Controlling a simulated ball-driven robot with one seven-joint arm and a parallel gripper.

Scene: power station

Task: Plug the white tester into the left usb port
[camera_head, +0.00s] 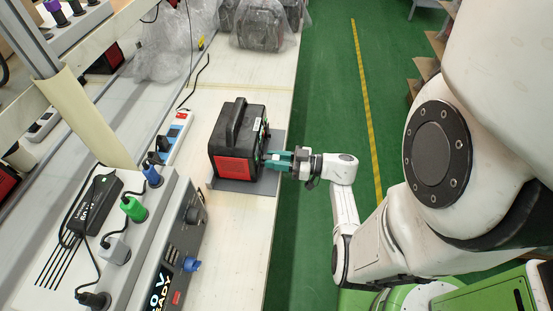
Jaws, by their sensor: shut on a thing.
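The black and red power station (232,165) stands on a grey mat (238,186) on the bench, its handle on top. Its port panel faces right, towards my arm, and is seen at a steep angle, so I cannot make out the left usb port. My gripper (277,160) has teal fingers and is at this panel, pointing left at it. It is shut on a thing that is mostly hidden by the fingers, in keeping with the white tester. I cannot tell whether the tester touches the port or is in it.
A grey test unit (147,225) with coloured plugs and a black adapter (96,205) stands at the lower left. A power strip (175,135) lies left of the power station. Plastic-wrapped units (262,28) stand at the back.

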